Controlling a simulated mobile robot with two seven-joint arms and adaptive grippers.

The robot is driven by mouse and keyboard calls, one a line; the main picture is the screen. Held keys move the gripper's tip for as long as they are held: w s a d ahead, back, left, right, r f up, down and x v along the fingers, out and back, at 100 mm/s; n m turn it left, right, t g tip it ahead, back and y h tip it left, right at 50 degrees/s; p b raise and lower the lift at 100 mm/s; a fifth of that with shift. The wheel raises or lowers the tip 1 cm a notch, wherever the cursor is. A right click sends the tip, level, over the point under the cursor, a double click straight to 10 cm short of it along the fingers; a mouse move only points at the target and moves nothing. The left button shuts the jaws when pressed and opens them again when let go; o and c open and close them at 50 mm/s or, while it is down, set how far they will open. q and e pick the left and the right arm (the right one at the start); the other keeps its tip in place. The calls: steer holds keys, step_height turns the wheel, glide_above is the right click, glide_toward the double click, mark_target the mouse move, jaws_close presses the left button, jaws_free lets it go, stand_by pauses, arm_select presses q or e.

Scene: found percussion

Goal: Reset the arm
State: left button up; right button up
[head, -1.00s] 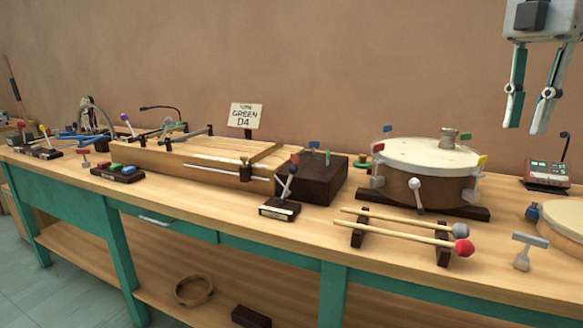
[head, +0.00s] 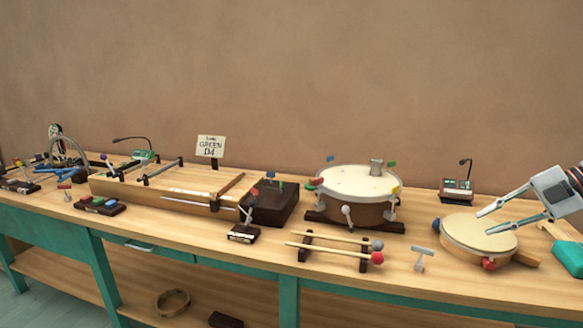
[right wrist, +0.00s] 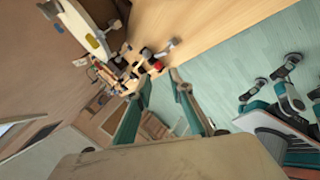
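My right gripper (head: 484,224) comes in from the right edge of the head view. Its two fingers are apart with nothing between them. They point left and appear in front of or above the small round drum (head: 470,237); I cannot tell the exact height. In the right wrist view the two teal fingers of this gripper (right wrist: 160,76) are also spread and empty. My left gripper is not in view.
The bench holds a larger drum (head: 345,183), two mallets on a rack (head: 303,247), a dark wooden block (head: 272,206), a long wooden string box (head: 160,190) and a sign (head: 210,146). A small grey T-shaped tool (head: 421,257) stands near the front.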

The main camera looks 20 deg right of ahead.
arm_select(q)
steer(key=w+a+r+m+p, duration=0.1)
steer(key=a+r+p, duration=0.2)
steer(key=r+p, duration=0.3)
arm_select(e)
steer(key=s+a+f+m+t+h+p, duration=0.2)
steer(key=s+a+f+m+t+p, duration=0.2)
steer(key=s+a+f+m, duration=0.4)
steer(key=s+a+f+m+t+h+p, duration=0.1)
steer(key=s+a+f+m+t+p, duration=0.3)
steer(key=a+f, duration=0.5)
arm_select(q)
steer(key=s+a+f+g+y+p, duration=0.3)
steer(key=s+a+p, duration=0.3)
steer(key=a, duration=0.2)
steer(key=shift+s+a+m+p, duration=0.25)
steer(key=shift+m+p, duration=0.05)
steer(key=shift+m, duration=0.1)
arm_select(e)
steer(key=s+a+f+m+g, duration=0.1)
steer(key=s+a+f+m, duration=0.1)
steer(key=a, duration=0.5)
steer(key=s+a+f+m+g+h, duration=0.1)
steer(key=s+a+f+m+g, duration=0.1)
steer(key=s+a+f, duration=0.2)
steer(key=s+a+f+m+g+h, duration=0.1)
steer(key=s+a+f+m, duration=0.1)
steer(key=s+a, duration=0.6)
steer(key=a+f, duration=0.1)
steer(key=a, duration=0.2)
